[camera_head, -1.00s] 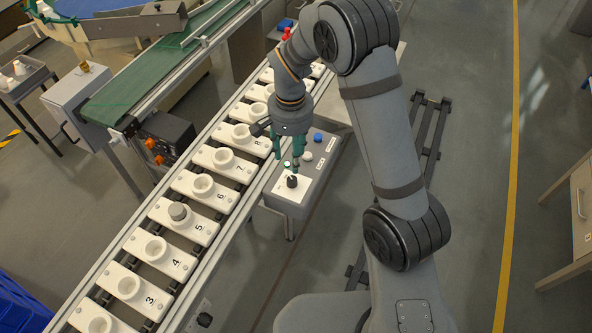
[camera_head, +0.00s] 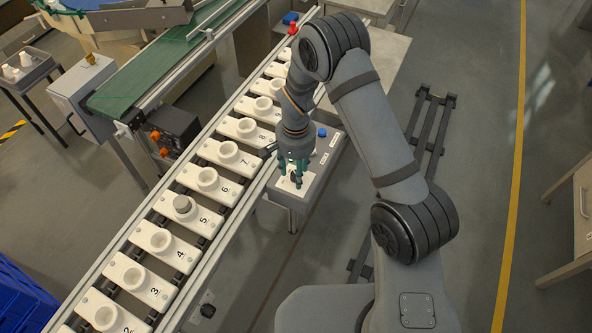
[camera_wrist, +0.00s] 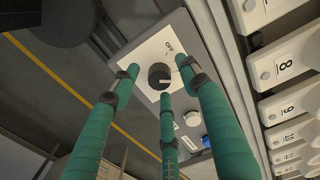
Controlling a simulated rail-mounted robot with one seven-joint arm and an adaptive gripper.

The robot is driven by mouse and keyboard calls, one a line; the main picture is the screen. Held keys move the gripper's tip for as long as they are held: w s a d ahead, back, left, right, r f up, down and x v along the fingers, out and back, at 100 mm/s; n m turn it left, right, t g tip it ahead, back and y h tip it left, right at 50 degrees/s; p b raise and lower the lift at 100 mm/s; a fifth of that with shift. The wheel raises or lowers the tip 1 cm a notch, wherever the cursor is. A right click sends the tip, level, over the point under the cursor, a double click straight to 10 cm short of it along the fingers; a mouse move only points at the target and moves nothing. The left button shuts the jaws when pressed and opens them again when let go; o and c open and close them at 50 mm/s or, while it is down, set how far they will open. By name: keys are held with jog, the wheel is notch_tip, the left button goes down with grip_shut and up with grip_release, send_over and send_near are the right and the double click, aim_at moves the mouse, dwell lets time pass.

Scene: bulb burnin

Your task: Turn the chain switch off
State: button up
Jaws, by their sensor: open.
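The chain switch is a black rotary knob (camera_wrist: 160,76) on a white plate (camera_wrist: 143,64) of a grey control box (camera_wrist: 180,25); an "OFF" mark shows beside it in the wrist view. My gripper (camera_wrist: 162,84) has green fingers spread open around the knob, pointing at the plate. The knob sits between the fingertips; I cannot tell whether any finger touches it. In the head view my gripper (camera_head: 292,178) is down over the box (camera_head: 318,172), and its fingers partly hide the knob.
A blue button (camera_wrist: 206,141) and a white button (camera_wrist: 192,118) sit on the same box. The conveyor with numbered white carriers (camera_head: 208,180) runs close beside it; carrier 5 holds a grey-topped piece (camera_head: 182,204).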

jog(key=shift+c, duration=0.7)
grip_shut()
jog(key=shift+w+n, duration=0.1)
jog(key=shift+n, duration=0.2)
jog(key=n+b, duration=0.2)
jog(key=shift+f+n, duration=0.1)
jog(key=shift+n, duration=0.2)
jog(key=n+b, duration=0.1)
jog(key=n, duration=0.2)
jog(key=shift+n, duration=0.3)
jog(key=n+b, duration=0.1)
jog(key=n, duration=0.2)
jog(key=shift+n, duration=0.3)
jog(key=shift+a+n+b, duration=0.1)
jog(key=shift+n+b, duration=0.35)
jog(key=shift+n, duration=1.25)
jog(key=shift+r, duration=0.2)
